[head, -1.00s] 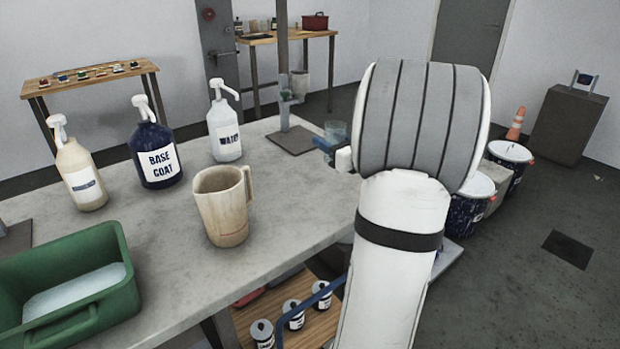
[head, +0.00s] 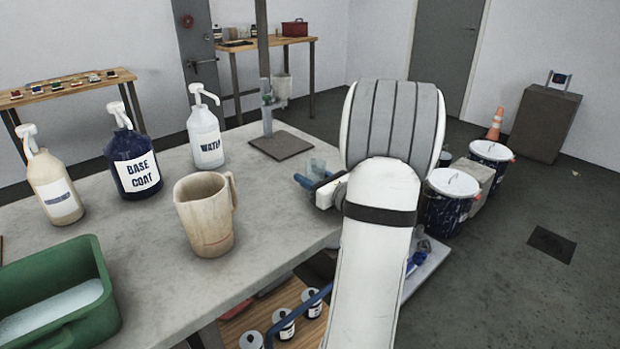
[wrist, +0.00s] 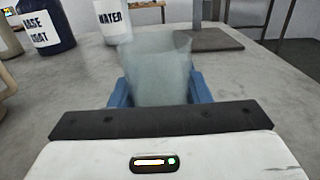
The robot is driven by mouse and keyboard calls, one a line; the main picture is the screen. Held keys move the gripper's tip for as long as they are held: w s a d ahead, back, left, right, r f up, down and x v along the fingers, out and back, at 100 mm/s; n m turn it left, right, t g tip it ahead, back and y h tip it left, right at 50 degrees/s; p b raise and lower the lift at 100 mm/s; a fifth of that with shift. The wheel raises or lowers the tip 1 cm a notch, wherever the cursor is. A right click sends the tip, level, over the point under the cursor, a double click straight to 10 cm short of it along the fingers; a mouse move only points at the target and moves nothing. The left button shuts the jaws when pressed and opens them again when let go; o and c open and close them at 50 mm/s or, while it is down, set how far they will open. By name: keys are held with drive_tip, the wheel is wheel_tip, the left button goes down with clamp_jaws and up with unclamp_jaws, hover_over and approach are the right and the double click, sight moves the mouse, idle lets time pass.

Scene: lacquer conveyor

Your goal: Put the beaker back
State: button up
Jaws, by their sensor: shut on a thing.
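The beaker (head: 318,167) is clear, slightly bluish glass, at the far right part of the grey table in the head view. My gripper (head: 319,183) is shut on it, with a blue finger on each side. In the wrist view the beaker (wrist: 156,68) stands upright between the blue fingers (wrist: 160,90) and looks empty. I cannot tell whether its bottom touches the table. Behind it stands a post on a dark square base plate (head: 282,146), with a small glass-like piece (head: 267,93) on the post.
A beige jug (head: 205,220) stands left of my gripper. Pump bottles of water (head: 206,138), base coat (head: 135,168) and a beige one (head: 54,190) line the table's far side. A green tub (head: 92,290) is front left. Lidded buckets (head: 452,184) stand right, on the floor.

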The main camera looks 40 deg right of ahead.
drive_tip(key=o, duration=0.6)
drive_tip(key=shift+f, duration=0.2)
drive_tip(key=o, duration=0.5)
drive_tip(key=shift+r, duration=0.1)
drive_tip(key=shift+r, duration=0.2)
drive_tip(key=s, duration=0.8)
drive_tip(key=s+d, duration=0.1)
drive_tip(key=s, duration=0.3)
